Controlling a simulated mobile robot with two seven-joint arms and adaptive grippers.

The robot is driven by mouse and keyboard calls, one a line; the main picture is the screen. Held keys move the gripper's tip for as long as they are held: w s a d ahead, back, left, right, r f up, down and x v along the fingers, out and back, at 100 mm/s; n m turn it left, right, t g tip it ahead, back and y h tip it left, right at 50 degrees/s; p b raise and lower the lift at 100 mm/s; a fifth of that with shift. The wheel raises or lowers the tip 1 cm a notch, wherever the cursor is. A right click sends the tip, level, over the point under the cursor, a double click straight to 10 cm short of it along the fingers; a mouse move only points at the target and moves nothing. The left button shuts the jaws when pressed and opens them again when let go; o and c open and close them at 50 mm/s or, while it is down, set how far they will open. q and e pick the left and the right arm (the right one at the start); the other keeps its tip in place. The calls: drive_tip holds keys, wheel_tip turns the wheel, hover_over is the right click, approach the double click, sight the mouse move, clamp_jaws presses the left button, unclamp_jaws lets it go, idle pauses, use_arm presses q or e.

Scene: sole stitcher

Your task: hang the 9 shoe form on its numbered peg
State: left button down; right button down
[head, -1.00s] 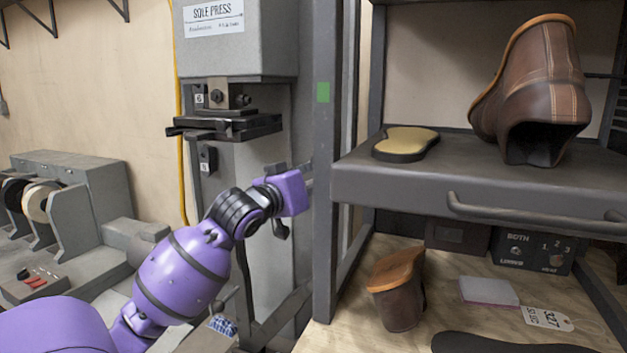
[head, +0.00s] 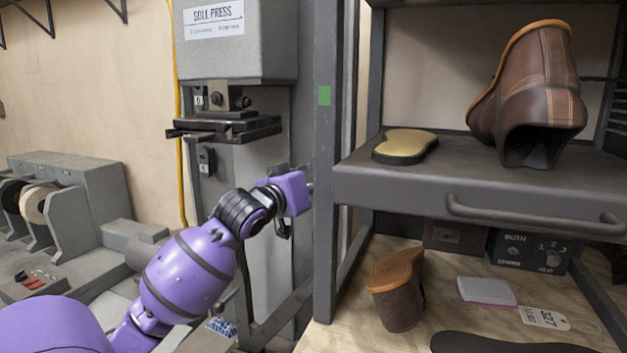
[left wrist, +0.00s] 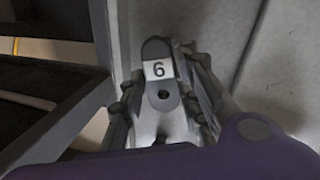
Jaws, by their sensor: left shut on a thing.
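My left gripper (left wrist: 162,82) shows in the left wrist view with its two dark, jointed fingers on either side of a grey piece (left wrist: 163,104). The piece has a rounded top, a hole and a white label that reads 6 in this view; upside down it would read 9, and I cannot tell which way up it is. The gripper is shut on this piece. In the head view my left arm reaches right towards the grey rack post (head: 325,190), and the fingers and held piece are hidden there. My right gripper is not in view.
The sole press (head: 235,45) stands behind my left arm, with small number plates on it. Right of the post, a shelf (head: 440,180) carries a brown boot (head: 540,90) and a yellow-topped sole (head: 405,145). A smaller brown shoe piece (head: 398,290) stands below.

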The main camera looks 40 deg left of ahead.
use_arm(q)
drive_tip(key=shift+w+d+r, duration=0.15)
drive_tip(key=shift+d+r, duration=0.1)
drive_tip(key=shift+d, duration=0.05)
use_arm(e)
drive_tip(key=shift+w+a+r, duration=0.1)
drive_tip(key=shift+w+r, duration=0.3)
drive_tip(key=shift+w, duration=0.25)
use_arm(q)
drive_tip(key=c, duration=1.5)
unclamp_jaws()
drive_tip(key=shift+d, duration=0.1)
drive_tip(key=shift+o, duration=1.4)
drive_tip(key=shift+w+d, duration=0.2)
drive_tip(key=shift+w, duration=0.05)
drive_tip(key=s, duration=1.2)
drive_tip(key=shift+s+d+f, duration=0.15)
drive_tip(key=shift+d, duration=0.25)
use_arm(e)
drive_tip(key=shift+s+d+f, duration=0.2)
